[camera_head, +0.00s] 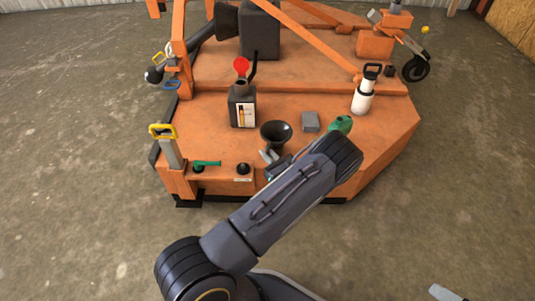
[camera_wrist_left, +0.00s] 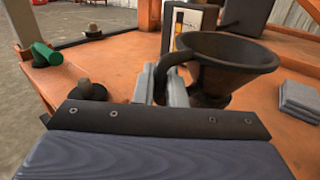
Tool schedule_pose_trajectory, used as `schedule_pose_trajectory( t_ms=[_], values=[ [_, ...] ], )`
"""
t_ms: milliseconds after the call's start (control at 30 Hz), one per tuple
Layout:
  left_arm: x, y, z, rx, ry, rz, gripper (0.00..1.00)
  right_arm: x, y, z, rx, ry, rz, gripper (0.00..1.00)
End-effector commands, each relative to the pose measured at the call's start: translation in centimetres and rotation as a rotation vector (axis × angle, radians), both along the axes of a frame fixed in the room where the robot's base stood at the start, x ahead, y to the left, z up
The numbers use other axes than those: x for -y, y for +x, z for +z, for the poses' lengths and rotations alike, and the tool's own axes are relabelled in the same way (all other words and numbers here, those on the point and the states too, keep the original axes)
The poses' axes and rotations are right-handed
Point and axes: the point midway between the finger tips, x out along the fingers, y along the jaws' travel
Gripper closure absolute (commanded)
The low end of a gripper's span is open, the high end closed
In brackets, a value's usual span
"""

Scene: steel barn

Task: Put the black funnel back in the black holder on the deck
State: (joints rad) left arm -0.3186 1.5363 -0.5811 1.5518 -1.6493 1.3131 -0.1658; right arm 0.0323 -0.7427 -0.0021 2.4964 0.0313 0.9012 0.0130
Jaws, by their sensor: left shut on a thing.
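The black funnel (camera_head: 276,130) is upright, wide mouth up, over the front part of the orange deck (camera_head: 195,118). My left gripper (camera_head: 268,156) is shut on the funnel's curved handle. In the left wrist view the grey fingers (camera_wrist_left: 165,85) pinch that handle at the left side of the funnel (camera_wrist_left: 228,62). The funnel's lower end is partly hidden, so I cannot tell whether it touches anything. A grey tip of my right gripper (camera_head: 446,292) shows at the bottom edge.
A grey block (camera_head: 310,122), a green object (camera_head: 341,124) and a white pump bottle (camera_head: 364,95) are to the right. A green-handled valve (camera_head: 205,164) and a black knob (camera_head: 243,169) line the front edge.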

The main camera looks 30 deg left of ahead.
Motion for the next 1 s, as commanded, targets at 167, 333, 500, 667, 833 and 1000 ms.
schedule_pose_trajectory(
  t_ms=[167,333,500,667,833,1000],
  values=[
    [0.0,0.0,0.1,0.001,0.001,0.000,0.88,0.0,0.0,0.0,0.000,0.000,0.000,0.00],
    [0.0,0.0,0.1,0.000,0.000,0.000,0.66,0.0,0.0,0.0,0.000,0.000,0.000,0.00],
    [0.0,0.0,0.0,0.000,0.000,0.000,0.64,0.0,0.0,0.0,0.000,0.000,0.000,0.00],
    [0.3,-0.1,0.1,-0.001,-0.001,-0.001,0.64,0.0,0.0,0.2,0.000,0.000,0.000,0.00],
    [2.4,-0.8,0.3,-0.001,-0.001,-0.004,0.64,0.0,0.0,1.1,0.000,0.000,0.000,0.00],
    [5.1,-2.0,0.3,-0.001,0.000,-0.003,0.64,0.0,0.0,1.9,0.000,0.000,0.000,0.00]
  ],
)
